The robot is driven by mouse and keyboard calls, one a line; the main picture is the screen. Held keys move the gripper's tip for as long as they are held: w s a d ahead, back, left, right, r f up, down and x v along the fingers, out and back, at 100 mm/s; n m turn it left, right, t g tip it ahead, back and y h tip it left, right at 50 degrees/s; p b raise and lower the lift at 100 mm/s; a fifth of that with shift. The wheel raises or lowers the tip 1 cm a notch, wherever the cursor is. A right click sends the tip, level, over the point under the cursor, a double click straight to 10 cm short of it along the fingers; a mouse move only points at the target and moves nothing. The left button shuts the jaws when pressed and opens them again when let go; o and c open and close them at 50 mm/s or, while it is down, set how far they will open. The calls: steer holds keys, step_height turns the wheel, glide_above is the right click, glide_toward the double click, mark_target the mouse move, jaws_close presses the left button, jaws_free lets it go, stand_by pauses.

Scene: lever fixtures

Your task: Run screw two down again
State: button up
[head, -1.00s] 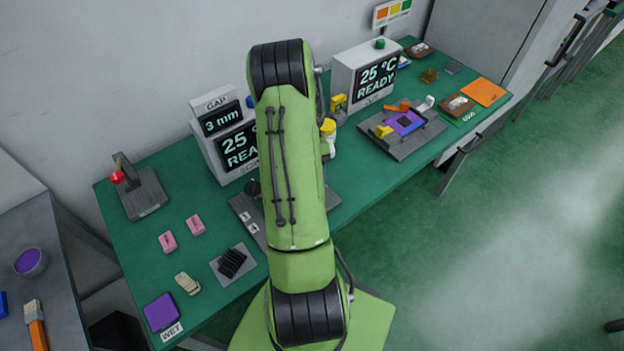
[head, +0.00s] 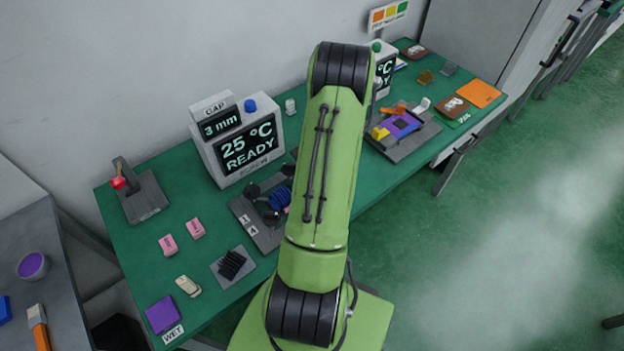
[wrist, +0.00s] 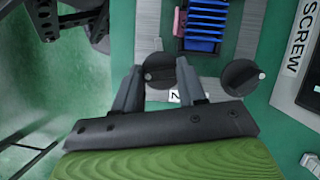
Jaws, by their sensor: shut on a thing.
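Screw two appears as a dark round knob (wrist: 159,73) beside a label that reads 2 (wrist: 174,96), in the wrist view. My gripper (wrist: 160,66) has one finger on each side of this knob and is shut on it. A second dark knob (wrist: 242,77) stands to the right, clear of the fingers. In the head view the plate (head: 262,236) and blue part (head: 279,198) show beside my arm, which hides my gripper.
The screw station's display (head: 247,146) reads 25 °C READY, with GAP 3 mm (head: 219,121) above it. A red-knobbed lever (head: 118,183), pink blocks (head: 168,245) and a black ribbed part (head: 231,264) lie left. Another fixture (head: 403,133) is right of my arm.

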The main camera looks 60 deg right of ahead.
steer(key=m+t, duration=0.1)
steer(key=m, duration=0.1)
steer(key=m+h+p, duration=0.1)
steer(key=m, duration=0.2)
steer(key=shift+s+a+r+m+t, duration=0.1)
steer(key=shift+s+m+t, duration=0.05)
steer(key=shift+m+t, duration=0.2)
steer(key=m+t+h, duration=0.1)
steer(key=m, duration=0.2)
steer(key=m+h+p, duration=0.1)
steer(key=m, duration=0.2)
steer(key=shift+a+t, duration=0.1)
steer(key=shift+t, duration=0.25)
steer(key=shift+s, duration=0.1)
steer(key=o, duration=1.1)
steer(key=shift+c, duration=0.2)
steer(key=p+v, duration=0.2)
steer(key=v, duration=1.3)
steer(key=shift+r, duration=0.3)
